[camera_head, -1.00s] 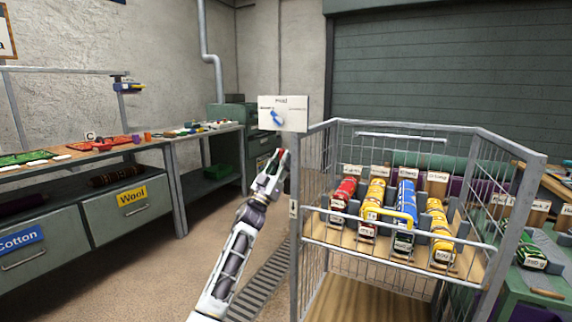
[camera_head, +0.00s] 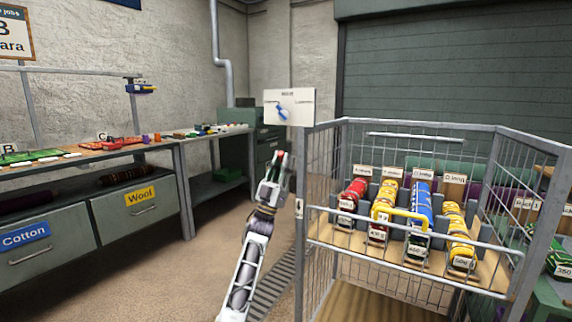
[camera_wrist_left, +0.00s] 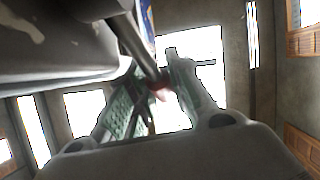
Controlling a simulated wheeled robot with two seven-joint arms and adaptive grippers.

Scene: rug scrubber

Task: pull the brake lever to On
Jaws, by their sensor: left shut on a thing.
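My left gripper (camera_head: 279,160) is beside the wire cart's near left post, below a white sign. It is shut on a grey rod with a red end, which seems to be the brake lever (camera_wrist_left: 158,90); in the left wrist view the red end sits between the fingers. In the head view the lever is mostly hidden by the gripper. The white sign (camera_head: 290,92) bears a small blue pointer (camera_head: 284,111); its lettering is too small to read. My right gripper is out of view.
A workbench with drawers (camera_head: 135,208) stands at the left. Open floor (camera_head: 215,265) lies between bench and cart.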

